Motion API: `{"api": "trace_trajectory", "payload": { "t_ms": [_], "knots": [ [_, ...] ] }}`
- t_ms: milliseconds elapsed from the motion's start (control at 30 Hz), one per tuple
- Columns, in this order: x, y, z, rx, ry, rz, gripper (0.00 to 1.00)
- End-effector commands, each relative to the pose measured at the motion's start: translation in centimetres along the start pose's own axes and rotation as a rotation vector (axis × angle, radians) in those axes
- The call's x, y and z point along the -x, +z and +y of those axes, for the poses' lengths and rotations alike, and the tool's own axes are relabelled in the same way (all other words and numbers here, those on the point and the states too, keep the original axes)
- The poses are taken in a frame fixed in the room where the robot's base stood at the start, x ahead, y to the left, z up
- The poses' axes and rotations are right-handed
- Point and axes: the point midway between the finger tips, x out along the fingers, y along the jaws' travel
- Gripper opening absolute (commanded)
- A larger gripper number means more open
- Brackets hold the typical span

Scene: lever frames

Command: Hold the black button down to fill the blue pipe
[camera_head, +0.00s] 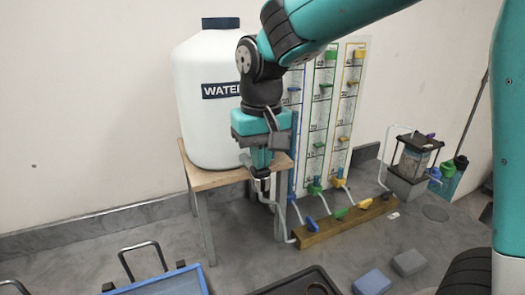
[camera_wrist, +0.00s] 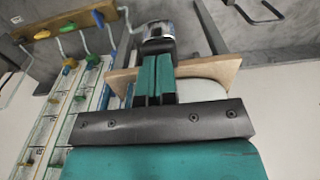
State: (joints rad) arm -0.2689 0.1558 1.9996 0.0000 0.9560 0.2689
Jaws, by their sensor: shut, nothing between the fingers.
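My gripper (camera_head: 261,160) points down in front of the wooden stand, with its two teal fingers closed together; they also show in the wrist view (camera_wrist: 155,62). The black button (camera_wrist: 158,46) is right at the fingertips, on top of a shiny metal tap. I cannot tell whether the fingers touch it or how far it is pressed. The blue pipe (camera_head: 294,115) is the left column on the wall board, partly hidden behind my arm. Its water level is too small to make out.
A white water tank (camera_head: 205,105) stands on the wooden stand (camera_head: 205,178). Green and yellow columns are beside the blue one. A wooden beam (camera_head: 325,228) on the floor carries blue, green and yellow levers. Trays and sponge-like blocks (camera_head: 372,281) lie in front.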

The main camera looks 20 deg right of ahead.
Motion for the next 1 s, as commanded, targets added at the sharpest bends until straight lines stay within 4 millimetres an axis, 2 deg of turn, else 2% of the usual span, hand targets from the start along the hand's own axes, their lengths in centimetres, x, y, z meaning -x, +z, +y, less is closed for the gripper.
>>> {"api": "trace_trajectory", "payload": {
  "t_ms": [33, 533, 667, 867, 900, 1000],
  "knots": [
    [-1.8, 0.8, 0.2, 0.0, 0.011, -0.04, 0.0],
    [-1.4, 0.8, 0.2, 0.0, 0.011, -0.039, 0.0],
    [0.3, 0.7, 0.1, 0.0, 0.009, -0.031, 0.0],
    [5.2, 0.3, 0.0, 0.0, 0.001, 0.0, 0.0],
    [5.2, 0.2, 0.0, 0.0, 0.0, 0.004, 0.0],
    [7.6, 0.1, -0.1, 0.0, -0.001, 0.007, 0.0]
  ]
}}
